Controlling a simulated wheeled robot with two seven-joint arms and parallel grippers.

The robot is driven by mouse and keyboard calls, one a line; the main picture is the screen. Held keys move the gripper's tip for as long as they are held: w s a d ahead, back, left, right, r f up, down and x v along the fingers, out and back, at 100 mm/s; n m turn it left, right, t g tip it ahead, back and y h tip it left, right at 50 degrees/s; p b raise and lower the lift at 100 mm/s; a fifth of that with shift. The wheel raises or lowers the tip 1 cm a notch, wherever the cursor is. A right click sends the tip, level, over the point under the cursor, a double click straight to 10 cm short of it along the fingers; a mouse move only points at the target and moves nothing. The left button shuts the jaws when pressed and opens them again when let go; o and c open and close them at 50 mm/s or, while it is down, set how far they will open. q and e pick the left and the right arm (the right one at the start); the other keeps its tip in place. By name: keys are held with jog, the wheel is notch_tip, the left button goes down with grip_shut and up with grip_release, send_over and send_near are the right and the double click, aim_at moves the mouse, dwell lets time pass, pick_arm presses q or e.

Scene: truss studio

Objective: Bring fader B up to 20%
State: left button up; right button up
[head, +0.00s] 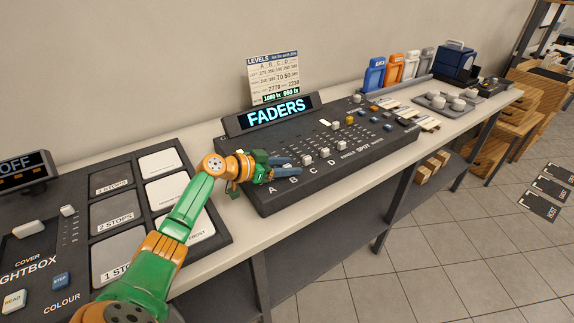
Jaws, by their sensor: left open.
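The black fader console (375,153) lies on the bench with letters A to D along its front edge. A lit FADERS sign (279,113) stands behind it. White fader caps show near the front, one by the letter C (307,160) and others to its right. My left gripper (287,166) is over the left part of the console, by the letters A and B, with its fingers apart. Its hand and fingers hide much of the A and B slots, so I cannot make out fader B's cap or tell whether the fingers touch it. My right gripper is not in view.
A levels card (278,72) stands behind the sign. A lightbox panel with several pale tiles (160,163) is at left. Blue, orange and grey holders (375,75) and a dark blue case (456,62) stand at the back right. Floor is clear in front.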

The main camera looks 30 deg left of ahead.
pick_arm(q)
jog(key=shift+s+r, duration=0.1)
jog(key=shift+s, duration=0.1)
jog(key=c, duration=0.6)
grip_shut()
dwell(0.5)
